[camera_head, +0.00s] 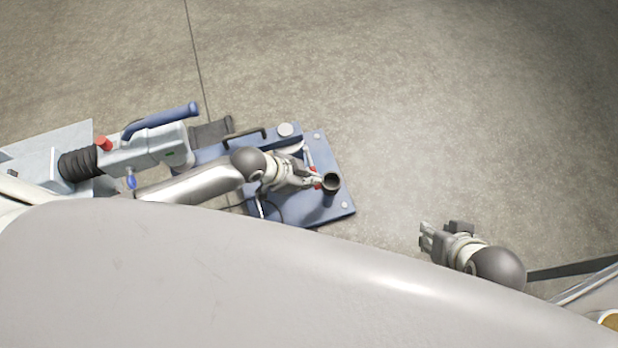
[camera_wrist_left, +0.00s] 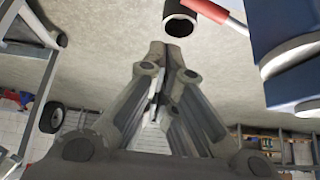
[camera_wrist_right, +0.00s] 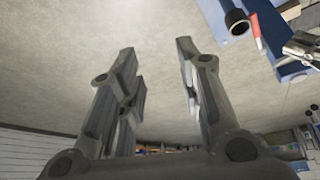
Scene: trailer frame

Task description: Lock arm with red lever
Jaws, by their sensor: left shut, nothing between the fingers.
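The red lever (camera_head: 313,170) is a white rod with a red grip on the blue trailer frame (camera_head: 338,205). Its red grip also shows at the top of the left wrist view (camera_wrist_left: 210,10) and in the right wrist view (camera_wrist_right: 257,30). My left gripper (camera_head: 317,183) is shut and empty, its tips close beside the red grip. In the left wrist view the closed fingertips (camera_wrist_left: 166,50) appear below the grip; contact cannot be told. My right gripper (camera_head: 424,236) is open and empty, off to the right of the frame over the floor (camera_wrist_right: 157,50).
A dark open tube (camera_head: 331,182) stands at the frame's right end, close to my left fingertips. A grey coupling with a blue handle (camera_head: 160,121) and a red knob (camera_head: 104,143) lies to the left. A black bar handle (camera_head: 246,137) stands behind. The floor at right is clear.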

